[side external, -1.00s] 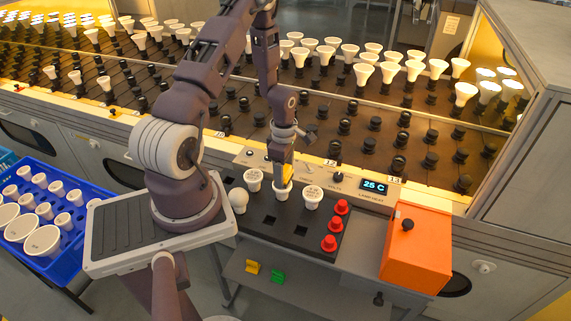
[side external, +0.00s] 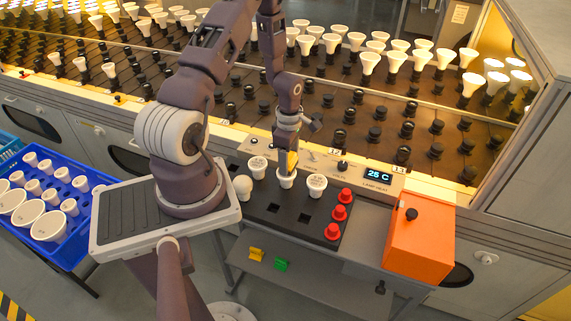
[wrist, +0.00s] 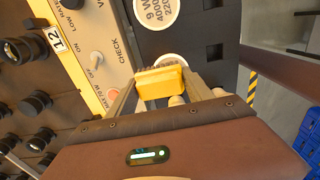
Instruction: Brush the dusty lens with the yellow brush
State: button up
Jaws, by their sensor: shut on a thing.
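My gripper (side external: 289,150) is shut on the yellow brush (wrist: 160,83) and points down over the black tray (side external: 272,210). The brush's bristles face the white lens of the middle bulb (side external: 286,181), which also shows in the wrist view (wrist: 172,58). The brush is at or just above that lens; I cannot tell whether they touch. The brush and gripper partly hide the lens, and I cannot make out dust on it. A white bulb with printed text (side external: 317,184) stands to its right and another (side external: 257,166) to its left.
A round bulb (side external: 243,187) sits at the tray's left end. Three red caps (side external: 340,212) line its right side, beside an orange box (side external: 420,243). Behind is a control panel with a display (side external: 378,177) and racks of bulbs. A blue crate (side external: 75,232) of bulbs is left.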

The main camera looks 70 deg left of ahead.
aim_at(290, 154)
jog(key=shift+w+a, duration=0.45)
jog(key=shift+a, duration=0.05)
jog(key=shift+d+r, duration=0.1)
jog(key=shift+r, duration=4)
jog(key=shift+f, duration=0.25)
